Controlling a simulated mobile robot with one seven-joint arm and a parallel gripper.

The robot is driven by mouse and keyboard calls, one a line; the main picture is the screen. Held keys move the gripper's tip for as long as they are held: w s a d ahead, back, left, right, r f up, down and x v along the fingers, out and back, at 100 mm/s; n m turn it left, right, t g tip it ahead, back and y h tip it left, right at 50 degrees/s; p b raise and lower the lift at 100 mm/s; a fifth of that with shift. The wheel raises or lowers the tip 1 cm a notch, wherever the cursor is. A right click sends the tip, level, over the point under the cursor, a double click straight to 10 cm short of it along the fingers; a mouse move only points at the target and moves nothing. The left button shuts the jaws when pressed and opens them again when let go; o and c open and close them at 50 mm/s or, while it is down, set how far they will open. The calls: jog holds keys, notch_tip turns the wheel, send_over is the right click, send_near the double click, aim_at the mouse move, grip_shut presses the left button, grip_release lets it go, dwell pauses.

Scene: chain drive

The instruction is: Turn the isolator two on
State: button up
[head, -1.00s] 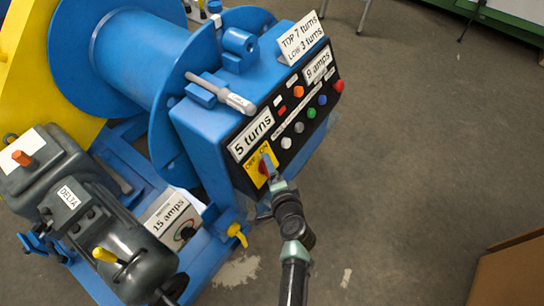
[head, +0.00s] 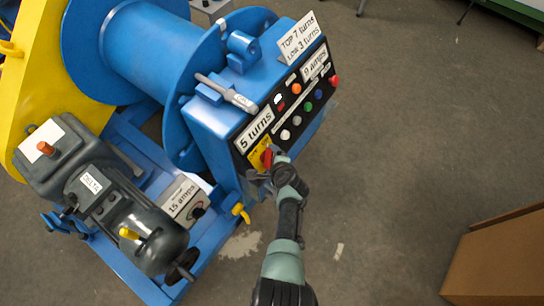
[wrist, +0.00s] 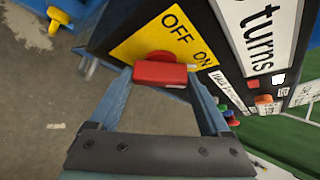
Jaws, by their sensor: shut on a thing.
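The isolator switch is a red knob (wrist: 160,73) on a yellow plate (wrist: 150,42) marked OFF and ON, in the wrist view. The plate (head: 258,154) also shows at the lower left end of the black control panel in the head view, partly hidden. My gripper (wrist: 162,82) has one finger on each side of the red knob and is shut on it. In the head view my gripper (head: 270,167) reaches the panel from below. The knob's bar lies across between the fingers; whether it points to OFF or ON I cannot tell. No number two is readable.
Coloured push buttons (head: 297,121) and a "5 turns" label (head: 254,131) sit beside the switch. A yellow-handled valve (head: 241,212) and a grey motor (head: 125,200) stand left of my arm. A cardboard box (head: 500,262) stands lower right. The floor between is clear.

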dwell(0.5)
jog(key=o, duration=1.2)
jog(key=shift+s, duration=0.1)
jog(key=shift+s+r+p, duration=0.15)
jog(key=shift+r+p, duration=0.2)
jog(key=shift+p, duration=0.15)
jog(key=p+v, duration=0.6)
jog(key=v, duration=0.6)
jog(key=shift+d+p, duration=0.1)
jog(key=shift+p, duration=0.3)
